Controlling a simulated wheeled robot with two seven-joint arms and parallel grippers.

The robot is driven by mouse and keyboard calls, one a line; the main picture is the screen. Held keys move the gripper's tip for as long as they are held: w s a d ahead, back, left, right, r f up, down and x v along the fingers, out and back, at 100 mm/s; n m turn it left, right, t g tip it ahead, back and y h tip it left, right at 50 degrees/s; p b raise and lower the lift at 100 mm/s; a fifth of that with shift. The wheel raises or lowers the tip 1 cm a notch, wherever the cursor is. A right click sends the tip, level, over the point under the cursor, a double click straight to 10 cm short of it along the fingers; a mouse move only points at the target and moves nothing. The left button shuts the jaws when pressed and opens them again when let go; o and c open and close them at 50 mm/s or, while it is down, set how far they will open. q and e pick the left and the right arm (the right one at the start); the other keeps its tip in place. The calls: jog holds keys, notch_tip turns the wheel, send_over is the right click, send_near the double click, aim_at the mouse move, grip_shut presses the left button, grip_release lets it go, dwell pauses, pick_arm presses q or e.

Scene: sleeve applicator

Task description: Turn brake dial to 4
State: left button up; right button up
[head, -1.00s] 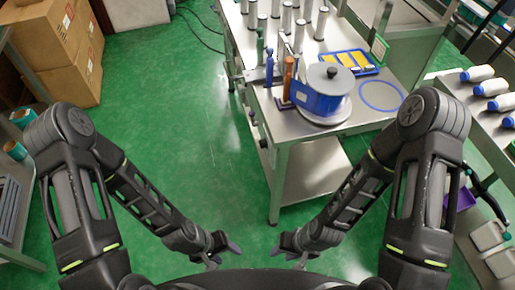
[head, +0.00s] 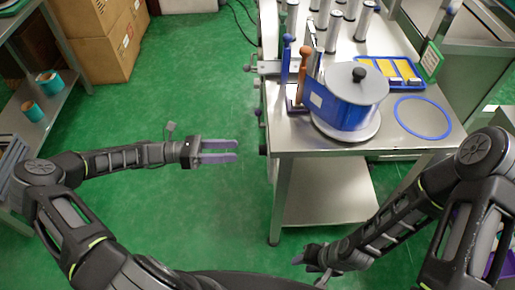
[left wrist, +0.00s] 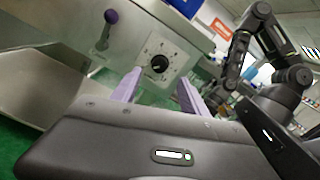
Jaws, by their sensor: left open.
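The brake dial (left wrist: 160,64) is a round black knob on a pale panel with marks around it, in the left wrist view. The marks are too small to read, so its setting cannot be told. My left gripper (head: 236,151) is open and empty, left of the table's side in the head view. In the left wrist view its two purple fingers (left wrist: 159,80) point toward the panel, with the dial between and beyond the tips, apart from them. My right gripper (head: 308,257) is low in front of the table; its jaws are too small to judge.
The metal table (head: 300,140) carries a blue applicator drum (head: 345,105), a blue ring (head: 423,118) and a yellow-filled tray (head: 390,72). A purple ball-ended lever (left wrist: 111,17) stands out left of the dial.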

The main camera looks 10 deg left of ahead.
aim_at(263, 150)
pick_arm(q)
jog(key=shift+d, duration=0.25)
jog(key=x, duration=0.7)
jog(key=shift+d+p, duration=0.25)
jog(key=shift+p, duration=0.15)
jog(key=shift+w, duration=0.15)
grip_shut()
